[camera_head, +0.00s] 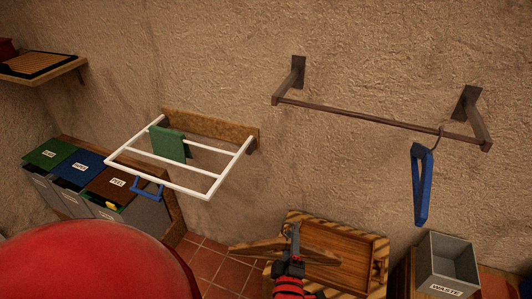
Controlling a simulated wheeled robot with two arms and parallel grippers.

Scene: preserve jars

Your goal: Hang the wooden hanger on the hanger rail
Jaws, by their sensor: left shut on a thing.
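The hanger rail (370,116) is a dark bar on two wall brackets at the upper right. My left gripper (291,243) is at the lower middle, well below and left of the rail. It is shut on the wooden hanger (253,247), near its upper middle. The hanger's brown arms spread to both sides of the gripper, in front of a wooden crate. The grip hides part of its middle, and the hook is hard to make out. My right gripper is not in view.
A blue hanger (420,190) hangs near the rail's right end; the rail's left and middle are clear. A white rack (185,185) with a green cloth (170,144) juts from the wall. Below are the wooden crate (350,243), a grey waste bin (449,262) and lidded bins (80,166).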

